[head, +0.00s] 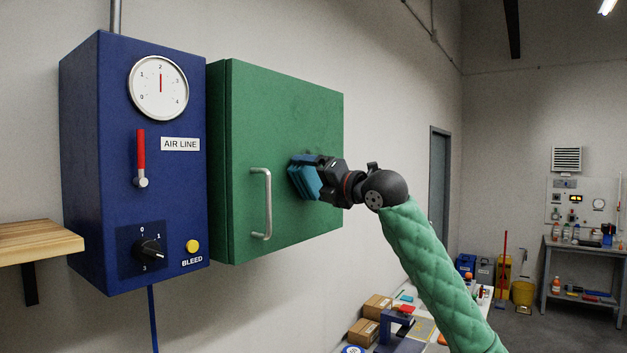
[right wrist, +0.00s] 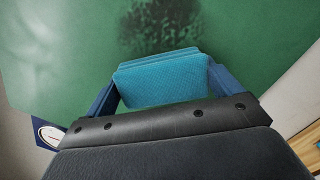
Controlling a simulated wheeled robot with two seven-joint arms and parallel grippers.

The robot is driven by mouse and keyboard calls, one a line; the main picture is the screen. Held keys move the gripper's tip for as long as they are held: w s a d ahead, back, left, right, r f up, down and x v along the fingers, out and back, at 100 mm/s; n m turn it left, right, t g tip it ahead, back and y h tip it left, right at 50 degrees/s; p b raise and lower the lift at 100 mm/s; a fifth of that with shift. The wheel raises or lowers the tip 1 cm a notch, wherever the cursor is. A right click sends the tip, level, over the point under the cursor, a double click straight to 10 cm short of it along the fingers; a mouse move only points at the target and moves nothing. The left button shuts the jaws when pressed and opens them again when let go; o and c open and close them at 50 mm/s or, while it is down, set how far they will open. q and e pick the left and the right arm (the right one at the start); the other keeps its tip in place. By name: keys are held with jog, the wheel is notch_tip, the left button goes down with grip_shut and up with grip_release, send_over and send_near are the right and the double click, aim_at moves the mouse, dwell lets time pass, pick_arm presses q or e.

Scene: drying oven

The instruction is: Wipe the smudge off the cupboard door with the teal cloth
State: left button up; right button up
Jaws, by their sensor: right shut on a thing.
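The green cupboard door (head: 285,125) is shut, with a pale vertical handle (head: 261,204) toward its lower left. My right gripper (head: 307,172) is shut on the folded teal cloth (head: 303,183) and holds it at the door, right of the handle. In the right wrist view the teal cloth (right wrist: 160,82) sits between the fingers, facing the door; I cannot tell whether it touches. A dark speckled smudge (right wrist: 158,25) shows on the door just beyond the cloth. In the head view the smudge (head: 304,104) is faint, above the gripper. My left gripper is not in view.
A blue air line box (head: 100,140) with gauge, red lever and knob stands left of the cupboard. A wooden shelf (head: 38,240) juts out at the far left. Boxes and tools lie on a bench (head: 425,330) below.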

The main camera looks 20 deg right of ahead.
jog(key=shift+w+a, duration=0.15)
jog(key=shift+w, duration=0.05)
dwell(0.3)
jog(key=shift+w+d, duration=0.45)
jog(key=shift+d, duration=0.2)
jog(key=shift+w+d, duration=0.4)
jog(key=shift+d, duration=0.25)
jog(key=shift+w+d+r, duration=0.85)
jog(key=shift+w+d, duration=1.95)
jog(key=shift+d, duration=0.55)
jog(key=shift+s+a, duration=1.2)
jog(key=shift+a, duration=0.35)
jog(key=shift+s+a, duration=1.2)
jog(key=shift+a, duration=0.35)
jog(key=shift+s+a, duration=1.2)
jog(key=shift+a, duration=0.35)
jog(key=shift+r, duration=0.9)
jog(key=w+d, duration=0.7)
jog(key=d, duration=0.2)
jog(key=shift+w+d, duration=0.15)
jog(key=shift+d, duration=0.1)
